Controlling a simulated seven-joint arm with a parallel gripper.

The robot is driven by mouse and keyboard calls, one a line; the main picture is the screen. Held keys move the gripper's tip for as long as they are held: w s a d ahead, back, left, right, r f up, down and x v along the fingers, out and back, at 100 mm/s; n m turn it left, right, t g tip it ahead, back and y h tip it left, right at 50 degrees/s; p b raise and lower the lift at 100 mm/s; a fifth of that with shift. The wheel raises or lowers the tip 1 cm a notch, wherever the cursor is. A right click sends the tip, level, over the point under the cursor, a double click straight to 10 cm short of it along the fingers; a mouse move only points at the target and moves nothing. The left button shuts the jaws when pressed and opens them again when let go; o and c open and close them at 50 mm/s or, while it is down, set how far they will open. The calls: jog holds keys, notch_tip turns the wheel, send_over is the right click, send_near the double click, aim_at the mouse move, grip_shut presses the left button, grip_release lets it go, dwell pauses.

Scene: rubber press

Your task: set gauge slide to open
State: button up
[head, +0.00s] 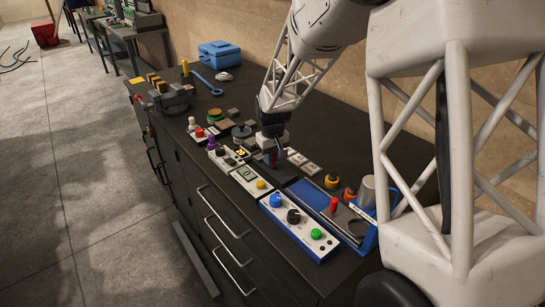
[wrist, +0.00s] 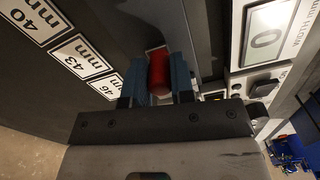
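My gripper (wrist: 158,80) is above the gauge slide, with its two blue-padded fingers on either side of a red knob (wrist: 158,70). The pads look to touch the knob on both sides. The slide's dark plate (wrist: 210,35) lies around and beyond the knob, and its track is mostly hidden by my gripper. White labels (wrist: 81,55) reading 40, 43 and 46 mm run along its left side. In the head view my gripper (head: 271,155) is low over the dark gauge block, and the knob is mostly hidden.
A white panel with a display (head: 247,174) reading 0 stands beside the gauge. A control box (head: 295,226) with blue, black and green knobs is nearer, with a blue-framed fixture (head: 384,208) to its right. Small parts crowd the bench (head: 330,117); its back middle is clear.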

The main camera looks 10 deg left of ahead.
aim_at(288, 177)
grip_shut()
jog(key=shift+s+d, duration=2.8)
jog(key=o, duration=0.7)
grip_release()
jog(key=shift+o, duration=0.2)
notch_tip(288, 177, up, 8)
